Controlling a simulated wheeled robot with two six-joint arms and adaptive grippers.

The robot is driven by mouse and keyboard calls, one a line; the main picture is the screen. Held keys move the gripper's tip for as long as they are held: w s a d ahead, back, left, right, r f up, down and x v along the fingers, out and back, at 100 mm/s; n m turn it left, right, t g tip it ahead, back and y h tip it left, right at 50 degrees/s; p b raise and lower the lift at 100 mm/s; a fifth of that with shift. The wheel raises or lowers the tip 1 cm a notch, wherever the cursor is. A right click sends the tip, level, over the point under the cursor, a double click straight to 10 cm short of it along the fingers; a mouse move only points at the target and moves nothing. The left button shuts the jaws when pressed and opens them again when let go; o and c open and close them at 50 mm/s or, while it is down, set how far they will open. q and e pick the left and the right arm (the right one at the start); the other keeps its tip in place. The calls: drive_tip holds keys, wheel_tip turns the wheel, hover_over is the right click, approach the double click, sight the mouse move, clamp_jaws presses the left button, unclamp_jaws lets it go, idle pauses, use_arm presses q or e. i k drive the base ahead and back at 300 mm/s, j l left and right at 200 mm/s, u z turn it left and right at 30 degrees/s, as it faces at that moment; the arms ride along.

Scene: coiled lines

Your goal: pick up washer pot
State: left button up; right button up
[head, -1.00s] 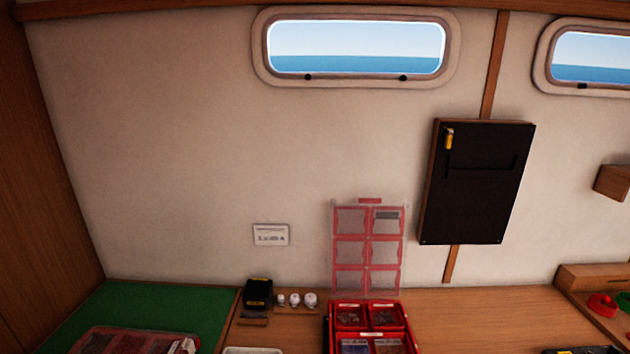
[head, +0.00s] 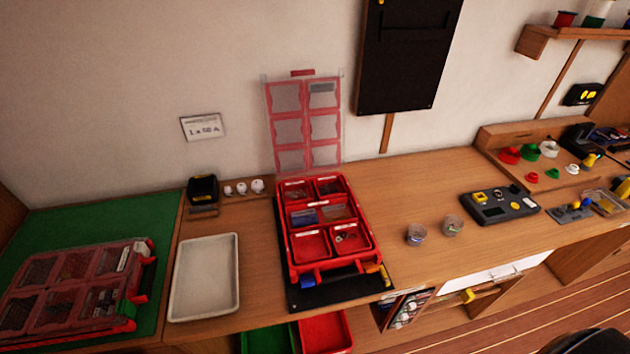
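Two small clear pots stand upright and apart on the wooden bench, right of the open red case. The left pot (head: 415,235) is nearer the bench's front edge. The right pot (head: 453,226) is slightly farther back. Both seem to hold small grey contents, too small to make out, so I cannot tell which is the washer pot. Neither of my grippers is in view.
The open red case (head: 291,254) stands left of the pots on a dark mat, its clear lid upright. A dark device (head: 500,204) lies to their right. A white tray (head: 233,278) and a closed case (head: 75,290) are farther left. Bench behind the pots is clear.

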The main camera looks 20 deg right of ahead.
sight(416, 234)
drive_tip(key=z, duration=1.4)
